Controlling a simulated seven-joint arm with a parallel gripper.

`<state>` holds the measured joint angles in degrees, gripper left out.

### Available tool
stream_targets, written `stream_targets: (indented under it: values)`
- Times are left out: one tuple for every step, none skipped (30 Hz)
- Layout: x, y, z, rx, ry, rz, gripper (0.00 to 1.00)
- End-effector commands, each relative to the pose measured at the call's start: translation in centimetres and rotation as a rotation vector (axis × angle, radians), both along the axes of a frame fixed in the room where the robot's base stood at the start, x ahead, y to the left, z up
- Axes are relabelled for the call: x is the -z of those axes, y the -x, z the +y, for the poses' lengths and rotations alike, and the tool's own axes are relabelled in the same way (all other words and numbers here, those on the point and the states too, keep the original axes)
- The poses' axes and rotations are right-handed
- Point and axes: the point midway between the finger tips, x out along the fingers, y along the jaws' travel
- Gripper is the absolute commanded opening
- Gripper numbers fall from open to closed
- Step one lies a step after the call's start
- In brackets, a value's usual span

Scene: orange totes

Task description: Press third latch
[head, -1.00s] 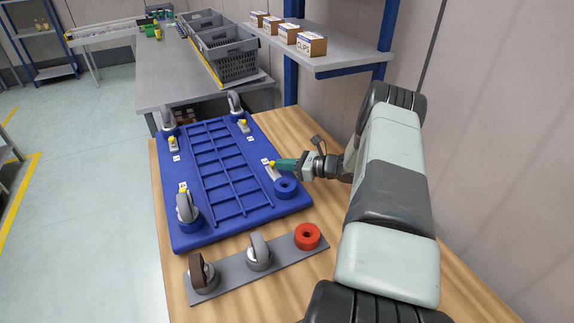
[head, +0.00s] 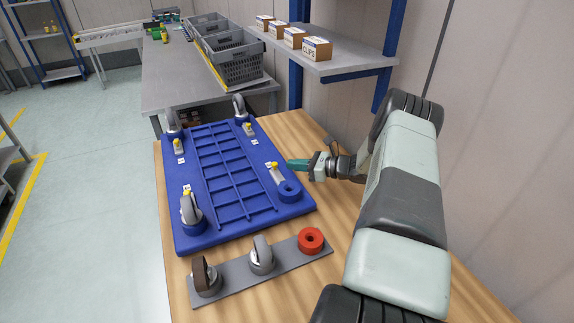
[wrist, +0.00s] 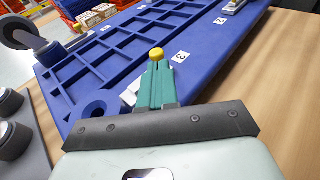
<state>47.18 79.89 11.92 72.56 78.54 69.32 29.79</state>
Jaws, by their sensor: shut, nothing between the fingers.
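The blue caster board (head: 225,218) lies on the wooden bench. The third latch is a light grey bar (head: 277,174) with a yellow knob, at the board's right side beside the blue ring socket (head: 289,190). The tag "3" (wrist: 180,56) lies next to it in the wrist view. My gripper (head: 291,163) is shut and empty, its teal fingertips just right of the latch, with a small gap to the knob in the head view. In the wrist view the yellow knob (wrist: 156,54) shows just beyond the fingertips, which hide most of the latch bar.
Other latches with yellow knobs stand at the far right (head: 249,128), far left (head: 178,147) and near left (head: 187,192). Casters stand at three corners. A grey plate (head: 235,276) with two casters and a red ring (head: 311,240) lies in front. Bare wood lies right of the board.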

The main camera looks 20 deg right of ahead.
Motion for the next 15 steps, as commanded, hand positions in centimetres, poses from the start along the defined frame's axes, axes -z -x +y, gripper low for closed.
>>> stream_targets:
  values:
    - [-0.3,0.9,-1.1,0.005,0.001,0.001,0.00]
    - [-0.4,1.5,-1.6,0.005,0.001,0.001,0.00]
    - [-0.6,2.1,-2.3,0.005,0.001,0.001,0.00]
    - [-0.8,2.7,-2.8,0.005,0.001,0.001,0.00]
    - [-0.9,3.1,-3.3,0.005,0.002,0.001,0.00]
    - [-1.1,3.8,-3.9,0.005,0.002,0.001,0.00]
    - [-1.2,4.2,-4.4,0.005,0.001,0.001,0.00]
    - [-1.3,4.7,-4.7,0.004,0.001,0.000,0.00]
    - [-1.5,5.2,-5.3,0.004,0.001,0.002,0.00]
    - [-1.6,5.6,-5.6,0.004,0.001,0.001,0.00]
    - [-1.7,5.9,-5.9,0.003,0.000,0.001,0.00]
    - [-1.8,6.3,-6.3,0.002,0.000,0.001,0.00]
    - [-1.9,6.5,-6.6,0.002,0.000,0.001,0.00]
    - [-1.9,6.8,-6.8,0.002,0.000,0.001,0.00]
    - [-2.0,7.0,-7.0,0.002,0.000,0.001,0.00]
